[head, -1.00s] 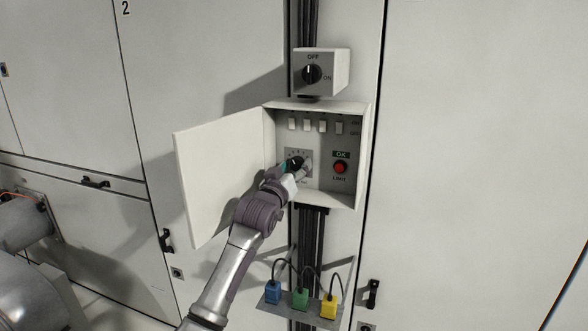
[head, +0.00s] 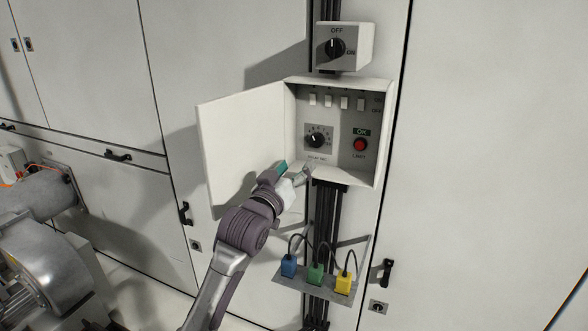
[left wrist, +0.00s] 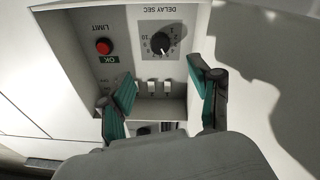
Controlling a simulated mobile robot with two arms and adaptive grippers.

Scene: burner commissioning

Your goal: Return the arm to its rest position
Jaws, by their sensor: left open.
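My left gripper (head: 296,175) is in front of the lower edge of the open control box (head: 337,87), just below the black delay dial (head: 317,139). In the left wrist view, its two teal-padded fingers (left wrist: 163,92) are spread apart with nothing between them. That view shows the dial (left wrist: 161,43) upside down, beyond the fingers and apart from them. My right gripper is in neither view.
The box door (head: 243,150) stands open on the left, close to my arm. An OFF/ON switch box (head: 345,46) is above. Blue (head: 289,266), green (head: 315,273) and yellow (head: 344,282) plugs with cables stand on a shelf below. Grey machinery (head: 45,265) is at lower left.

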